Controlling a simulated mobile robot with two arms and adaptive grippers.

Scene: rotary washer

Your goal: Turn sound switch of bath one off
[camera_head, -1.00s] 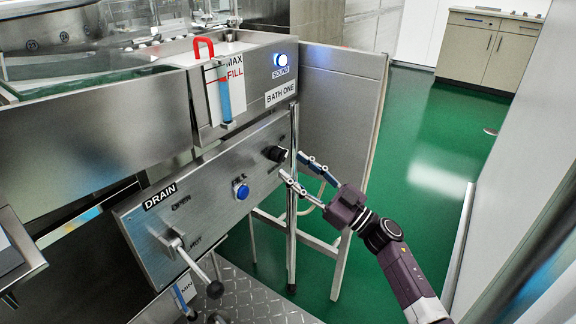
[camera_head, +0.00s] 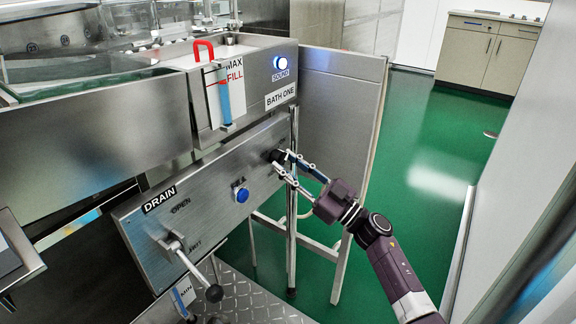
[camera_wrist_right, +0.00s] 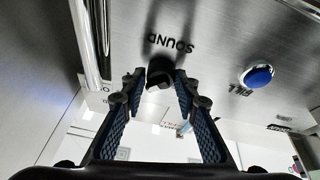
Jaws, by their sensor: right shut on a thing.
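The sound switch is a small black knob (camera_head: 277,156) at the right end of the tilted steel panel under the BATH ONE label (camera_head: 281,95). My right gripper (camera_head: 284,164) is at the knob, with its two fingers on either side of it. In the right wrist view the black knob (camera_wrist_right: 160,72) sits between the fingertips of my right gripper (camera_wrist_right: 159,86), beside the word SOUND. The gripper is shut on the knob. A round sound light (camera_head: 280,61) on the box above glows blue-white. My left gripper is not in view.
A blue fill button (camera_head: 241,194) sits left of the knob. A drain lever (camera_head: 190,262) sticks out lower left on the panel. A steel side screen (camera_head: 340,110) stands behind the gripper. Green floor (camera_head: 425,180) is clear to the right.

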